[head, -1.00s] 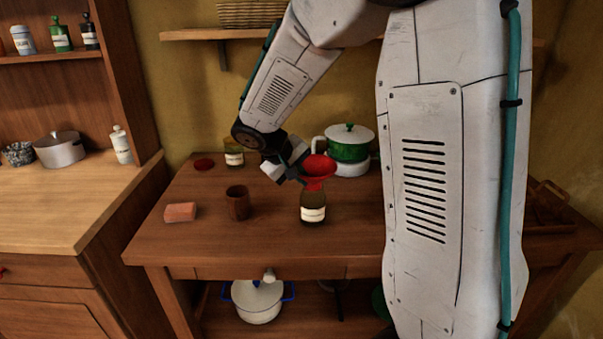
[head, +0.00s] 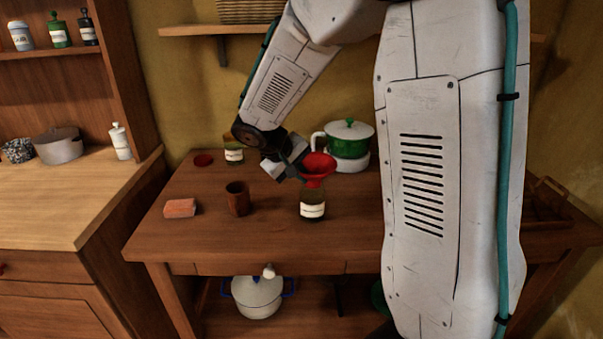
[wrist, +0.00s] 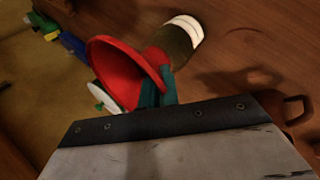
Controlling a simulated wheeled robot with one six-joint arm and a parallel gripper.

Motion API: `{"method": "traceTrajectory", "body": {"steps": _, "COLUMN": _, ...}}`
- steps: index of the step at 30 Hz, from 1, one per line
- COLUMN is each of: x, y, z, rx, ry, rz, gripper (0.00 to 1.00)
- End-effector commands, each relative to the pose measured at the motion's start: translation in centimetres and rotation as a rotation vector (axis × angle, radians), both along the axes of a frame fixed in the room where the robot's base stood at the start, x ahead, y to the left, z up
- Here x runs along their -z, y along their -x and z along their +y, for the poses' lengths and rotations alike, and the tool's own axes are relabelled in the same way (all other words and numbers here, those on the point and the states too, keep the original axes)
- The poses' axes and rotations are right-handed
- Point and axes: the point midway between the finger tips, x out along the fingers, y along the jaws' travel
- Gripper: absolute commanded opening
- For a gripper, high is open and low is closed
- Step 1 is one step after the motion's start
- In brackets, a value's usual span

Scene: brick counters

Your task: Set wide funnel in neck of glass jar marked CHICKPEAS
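The wide funnel (head: 317,167) is red, upright over a dark olive bottle (head: 313,197) with a white label. I cannot tell whether its spout is in the bottle's neck or just above it. In the wrist view the funnel (wrist: 112,78) has its mouth to the left and the bottle (wrist: 172,42) behind it. My gripper (head: 302,174) is at the funnel's left side; its teal fingers (wrist: 157,88) look shut on the rim. A labelled glass jar (head: 233,150) stands open-looking at the table's back left. No label is readable, so CHICKPEAS cannot be confirmed.
A red lid (head: 203,160) lies left of the jar. A brown cup (head: 238,199) and a pinkish block (head: 180,208) are nearer the front. A green pot (head: 349,145) stands behind the funnel. The table's front strip is clear.

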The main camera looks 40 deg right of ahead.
Motion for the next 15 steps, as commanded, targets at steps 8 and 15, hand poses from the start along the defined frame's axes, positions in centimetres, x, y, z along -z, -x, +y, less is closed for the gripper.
{"method": "traceTrajectory", "body": {"steps": 8, "x": 0.9, "y": 0.0, "z": 0.0, "rx": -0.001, "ry": 0.001, "rz": 0.002, "gripper": 0.0}}
{"method": "traceTrajectory", "body": {"steps": 15, "x": 1.2, "y": 0.0, "z": 0.0, "rx": 0.0, "ry": 0.0, "rz": 0.001, "gripper": 0.28}}
